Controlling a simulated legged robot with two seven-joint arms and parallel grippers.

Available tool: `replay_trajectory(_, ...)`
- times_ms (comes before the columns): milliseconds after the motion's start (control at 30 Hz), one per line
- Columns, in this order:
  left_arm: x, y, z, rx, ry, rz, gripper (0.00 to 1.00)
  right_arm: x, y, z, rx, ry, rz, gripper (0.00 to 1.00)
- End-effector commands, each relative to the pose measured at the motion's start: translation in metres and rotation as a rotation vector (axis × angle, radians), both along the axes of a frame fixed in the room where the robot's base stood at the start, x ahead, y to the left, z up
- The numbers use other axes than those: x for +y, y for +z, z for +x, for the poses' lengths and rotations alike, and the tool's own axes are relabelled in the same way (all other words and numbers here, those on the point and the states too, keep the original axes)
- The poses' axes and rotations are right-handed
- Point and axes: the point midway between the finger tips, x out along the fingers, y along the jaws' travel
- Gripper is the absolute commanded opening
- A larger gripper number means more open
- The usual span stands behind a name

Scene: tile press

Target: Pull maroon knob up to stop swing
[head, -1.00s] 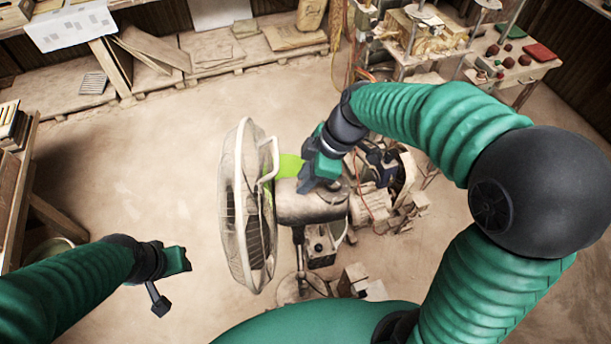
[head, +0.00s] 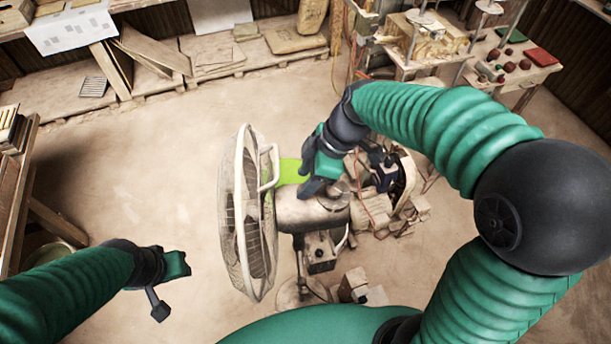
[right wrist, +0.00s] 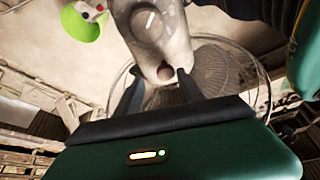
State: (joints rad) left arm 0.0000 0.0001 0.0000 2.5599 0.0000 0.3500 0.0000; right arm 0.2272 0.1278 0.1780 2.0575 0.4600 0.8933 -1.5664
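A standing fan has its dusty wire cage (head: 247,225) on the left and a grey motor housing (head: 310,215) behind it. My right gripper (head: 310,188) is over the top of the housing. In the right wrist view, a small dark brownish round knob (right wrist: 165,72) is on the housing, just beyond and between the tips of my right gripper (right wrist: 160,84). The fingers are apart with nothing held. In the head view the knob is hidden by my gripper. My left gripper (head: 170,285) is at the lower left, away from the fan; its opening is unclear.
A bright green piece (head: 289,172) is beside the housing. Cluttered machinery (head: 385,190) stands right of the fan, and small blocks (head: 358,288) lie near its base. A workbench (head: 15,190) is at the left edge. The floor left of the fan is clear.

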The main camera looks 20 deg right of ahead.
Motion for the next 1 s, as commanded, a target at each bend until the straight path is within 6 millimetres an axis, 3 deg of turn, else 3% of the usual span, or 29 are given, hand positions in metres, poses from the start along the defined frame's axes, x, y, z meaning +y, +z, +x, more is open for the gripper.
replay_trajectory(267,0.0,-0.004,0.0,0.0,0.0,0.0,0.36,-0.005,0.01,0.0,-0.002,0.0,0.0,0.46)
replay_trajectory(700,0.0,-0.027,0.0,0.0,0.0,0.0,0.36,-0.048,0.12,-0.016,-0.005,-0.001,-0.002,0.46)
replay_trajectory(833,0.0,-0.029,0.0,0.0,0.0,0.0,0.36,-0.057,0.143,-0.019,-0.001,-0.001,0.0,0.46)
replay_trajectory(1000,0.0,-0.029,0.0,0.0,0.0,0.0,0.36,-0.061,0.155,-0.021,0.0,-0.001,0.0,0.46)
